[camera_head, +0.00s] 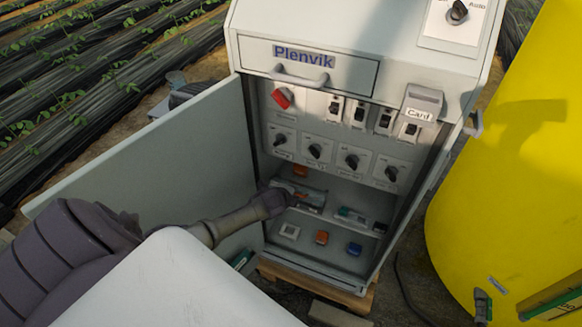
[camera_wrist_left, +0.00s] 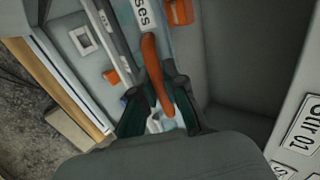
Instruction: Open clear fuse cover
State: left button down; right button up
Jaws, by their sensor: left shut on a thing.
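The clear fuse cover (camera_head: 308,197) is a small bluish-grey box low in the open cabinet, on the left. In the left wrist view its strip (camera_wrist_left: 178,48) carries a label ending in "ses". An orange, bar-like handle (camera_wrist_left: 151,62) runs along it. My left gripper (camera_head: 283,196) reaches in from the left at the cover. In the wrist view my left gripper (camera_wrist_left: 162,108) has its fingers on both sides of the orange handle, shut on it. The fingers hide part of the cover, and I cannot tell whether its lid is lifted.
The cabinet door (camera_head: 155,160) stands open to the left, beside my left arm. Switches and knobs (camera_head: 352,160) fill the panel above. A lower ledge holds several small coloured parts (camera_head: 321,238). A yellow tank (camera_head: 510,170) stands at the right.

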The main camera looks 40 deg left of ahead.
aim_at(295, 185)
pick_arm(q)
jog(key=w+r, duration=0.1)
jog(key=r+p, duration=0.1)
jog(key=shift+w+r, duration=0.3)
jog(key=shift+w, duration=0.05)
jog(key=shift+w+a+r+p, duration=0.25)
jog(key=shift+w+r+p, duration=0.5)
jog(key=shift+w, duration=0.15)
jog(key=shift+w+a+r, duration=0.15)
jog(key=shift+w, duration=0.25)
jog(key=shift+w+a+r, duration=0.1)
jog(key=shift+w, duration=0.25)
pick_arm(e)
jog(key=shift+w+a+r, duration=0.1)
jog(key=shift+w+r, duration=0.15)
jog(key=shift+r, duration=0.65)
jog(key=shift+w+a+r, duration=0.1)
jog(key=shift+w+r, duration=0.15)
jog(key=shift+r, duration=0.6)
pick_arm(q)
jog(key=shift+w+a, duration=0.1)
pick_arm(e)
jog(key=shift+w, duration=0.1)
pick_arm(q)
jog(key=c, duration=1.5)
grip_release()
jog(key=shift+c, duration=0.2)
jog(key=shift+o, duration=0.2)
pick_arm(e)
jog(key=shift+d, duration=0.15)
